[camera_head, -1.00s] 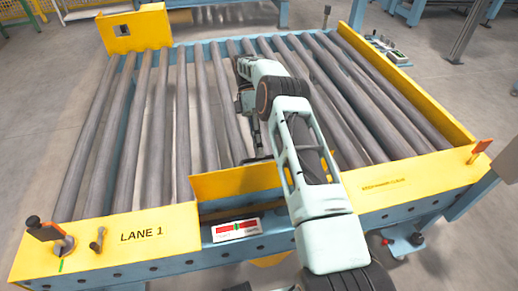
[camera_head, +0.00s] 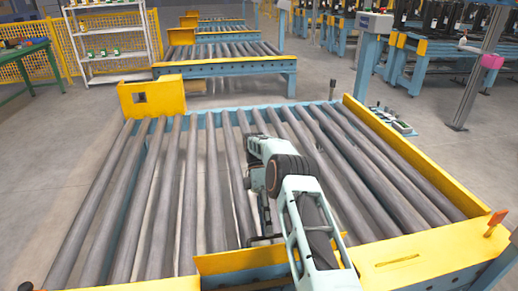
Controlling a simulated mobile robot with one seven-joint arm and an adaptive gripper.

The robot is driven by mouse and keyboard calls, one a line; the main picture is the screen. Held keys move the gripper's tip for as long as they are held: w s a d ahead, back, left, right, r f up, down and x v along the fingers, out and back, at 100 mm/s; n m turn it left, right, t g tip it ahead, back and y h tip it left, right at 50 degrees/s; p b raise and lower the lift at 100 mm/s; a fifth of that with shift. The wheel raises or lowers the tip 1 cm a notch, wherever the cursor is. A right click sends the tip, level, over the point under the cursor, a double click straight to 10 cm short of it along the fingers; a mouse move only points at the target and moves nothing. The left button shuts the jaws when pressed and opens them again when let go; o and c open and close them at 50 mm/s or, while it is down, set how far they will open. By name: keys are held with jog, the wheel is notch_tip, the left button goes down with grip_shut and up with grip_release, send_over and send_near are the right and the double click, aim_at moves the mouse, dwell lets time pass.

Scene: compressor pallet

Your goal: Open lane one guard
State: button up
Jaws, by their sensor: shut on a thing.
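The lane one guard (camera_head: 240,263) appears to be the upright yellow plate at the front edge of the roller conveyor (camera_head: 190,200). It stands across the front ends of the middle rollers, and its lower part is cut off by the picture's bottom edge. My arm reaches over its right part from the bottom. My gripper (camera_head: 264,238) points down at the guard's top edge, on the roller side, and is shut on it. The fingertips are small, dark and partly hidden by my arm, so the exact grip is hard to see.
A yellow end plate (camera_head: 152,97) stands at the conveyor's back left, and a long yellow side rail (camera_head: 400,155) runs along the right. An orange tab (camera_head: 495,223) rises at the front right corner. More conveyors (camera_head: 225,68) and a white shelf (camera_head: 113,35) stand behind. The rollers are empty.

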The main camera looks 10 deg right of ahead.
jog(key=shift+s+d+f, duration=0.1)
jog(key=shift+d+f, duration=0.05)
jog(key=shift+f, duration=0.2)
jog(key=shift+t, duration=0.7)
jog(key=s+p, duration=0.1)
jog(key=s, duration=0.1)
jog(key=s+p, duration=0.2)
jog(key=s+r+p, duration=0.1)
jog(key=s, duration=0.1)
jog(key=shift+s, duration=0.3)
jog(key=s+f, duration=0.2)
jog(key=s, duration=0.4)
notch_tip(320, 180, up, 18)
jog(key=t+h+p, duration=0.1)
jog(key=t, duration=1.1)
send_over(273, 249)
jog(key=w, duration=0.6)
jog(key=w+a+r+t+p, duration=0.1)
jog(key=w+r, duration=0.3)
jog(key=r, duration=0.4)
jog(key=w+a+r+n+t+p, duration=0.1)
jog(key=w+r+t+p, duration=0.2)
jog(key=r, duration=0.4)
jog(key=shift+w+r+t+y+p, duration=0.35)
jog(key=shift+w+t, duration=0.15)
jog(key=shift+w, duration=0.25)
